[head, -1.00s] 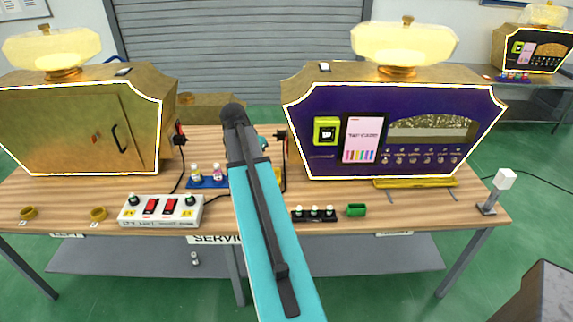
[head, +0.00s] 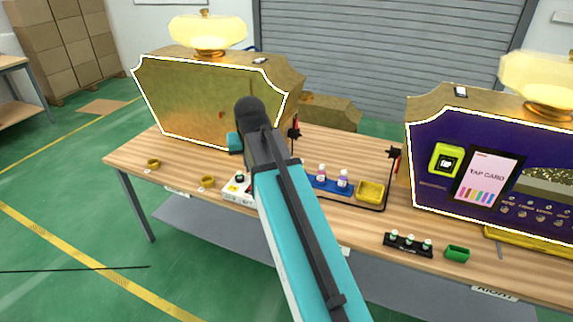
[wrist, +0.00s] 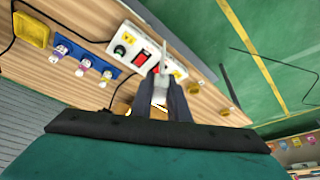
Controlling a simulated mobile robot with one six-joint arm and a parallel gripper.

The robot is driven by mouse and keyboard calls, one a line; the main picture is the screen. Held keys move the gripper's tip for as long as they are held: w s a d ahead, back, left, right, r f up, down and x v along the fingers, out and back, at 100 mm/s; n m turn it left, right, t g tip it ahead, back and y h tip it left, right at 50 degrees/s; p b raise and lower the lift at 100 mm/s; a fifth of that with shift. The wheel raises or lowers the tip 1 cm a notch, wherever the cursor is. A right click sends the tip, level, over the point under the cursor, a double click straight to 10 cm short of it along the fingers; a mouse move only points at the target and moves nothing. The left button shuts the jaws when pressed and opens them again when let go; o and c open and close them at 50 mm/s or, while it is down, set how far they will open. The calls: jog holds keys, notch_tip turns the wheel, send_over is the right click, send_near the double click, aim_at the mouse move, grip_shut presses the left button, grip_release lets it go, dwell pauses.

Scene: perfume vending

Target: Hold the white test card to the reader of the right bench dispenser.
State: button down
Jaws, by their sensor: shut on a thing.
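The right bench dispenser (head: 425,190) has a purple front with a white outline, at the right of the head view. Its yellow-green reader (head: 446,160) has a dark square with a white mark. The screen beside it (head: 488,176) reads "TAP CARD". My gripper (wrist: 163,84) is shut on a thin white thing, apparently the white test card (wrist: 172,48), seen nearly edge-on. In the wrist view it hangs over the bench near the switch box. In the head view my arm hides the fingers and card, well left of the reader.
The left dispenser (head: 205,100) stands behind my arm. Between the dispensers are a blue tray (head: 332,186) with small bottles, a yellow tray (head: 370,192) and a thin dark frame with red-tipped posts. A black vial strip (head: 408,244) and a green tray (head: 457,254) lie before the right dispenser.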

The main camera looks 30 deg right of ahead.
jog(key=a+r+n+y, duration=0.1)
jog(key=a+r+n, duration=0.1)
jog(key=a, duration=0.8)
jog(key=shift+n, duration=0.7)
jog(key=shift+s+a+f, duration=0.1)
jog(key=shift+s, duration=0.05)
